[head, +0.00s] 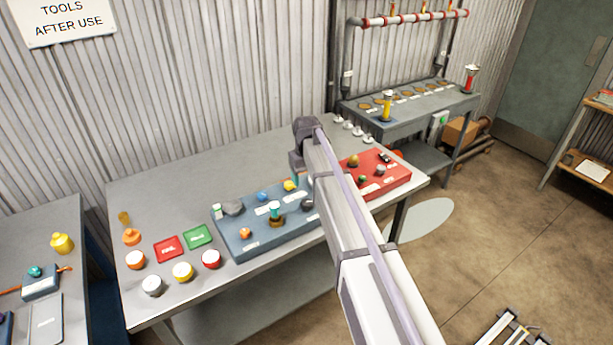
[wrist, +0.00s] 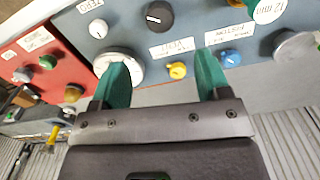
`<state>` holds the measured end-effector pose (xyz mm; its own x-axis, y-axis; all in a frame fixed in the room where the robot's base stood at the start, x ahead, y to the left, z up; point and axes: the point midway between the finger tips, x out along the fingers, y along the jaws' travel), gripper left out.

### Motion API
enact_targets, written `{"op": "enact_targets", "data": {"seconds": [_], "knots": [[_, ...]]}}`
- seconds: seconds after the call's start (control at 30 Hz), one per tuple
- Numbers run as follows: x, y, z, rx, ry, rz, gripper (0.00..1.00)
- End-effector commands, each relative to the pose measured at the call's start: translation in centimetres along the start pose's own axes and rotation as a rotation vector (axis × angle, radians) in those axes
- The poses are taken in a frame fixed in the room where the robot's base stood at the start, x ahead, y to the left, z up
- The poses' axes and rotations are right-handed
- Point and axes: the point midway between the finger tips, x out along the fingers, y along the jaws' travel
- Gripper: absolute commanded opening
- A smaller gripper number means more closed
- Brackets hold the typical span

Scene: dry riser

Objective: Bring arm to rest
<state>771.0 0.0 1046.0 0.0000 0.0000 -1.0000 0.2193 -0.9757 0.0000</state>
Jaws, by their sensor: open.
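My arm (head: 345,215) reaches from the lower right over the workbench (head: 160,200). My gripper (head: 296,180) is at the far edge of the blue panel (head: 237,240), its lower part partly hidden by the arm in the head view. In the wrist view, my gripper (wrist: 162,75) shows two teal fingers spread apart with nothing held between them. A yellow knob (wrist: 177,70) on the blue panel appears between the fingers. A large pale round knob (wrist: 128,62) is partly covered by the left finger. I cannot tell whether a finger touches it.
A red panel (head: 392,182) lies right of the arm. Green (head: 198,236) and red (head: 168,249) trays and several coloured round pieces are at the bench's left. A second bench (head: 420,110) with a pipe frame stands behind right. The bench's back left is clear.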

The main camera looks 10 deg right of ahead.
Motion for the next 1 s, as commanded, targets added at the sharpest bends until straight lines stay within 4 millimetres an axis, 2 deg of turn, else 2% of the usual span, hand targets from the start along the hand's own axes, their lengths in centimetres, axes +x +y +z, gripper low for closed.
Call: {"op": "enact_targets", "data": {"seconds": [0.1, 0.17, 0.27, 0.3, 0.37, 0.4, 0.5, 0.57, 0.6, 0.67, 1.0], "knots": [[0.1, 0.0, 0.0, 0.019, 0.0, 0.0, 0.7], [0.1, -0.5, 2.0, 0.058, 0.0, 0.0, 0.7], [0.1, -1.9, 8.6, 0.116, -0.001, 0.0, 0.7], [0.1, -2.7, 12.0, 0.141, -0.001, 0.0, 0.7], [0.1, -3.8, 17.2, 0.175, -0.001, 0.001, 0.7], [0.1, -4.5, 20.4, 0.193, -0.001, 0.001, 0.7], [0.1, -6.0, 26.9, 0.221, -0.001, 0.001, 0.7], [0.1, -6.5, 29.3, 0.224, 0.0, 0.001, 0.7], [0.1, -6.7, 30.3, 0.224, 0.0, 0.001, 0.7], [0.1, -6.9, 30.9, 0.223, 0.0, 0.001, 0.7], [0.1, -6.8, 30.6, 0.222, -0.001, 0.001, 0.7]]}}
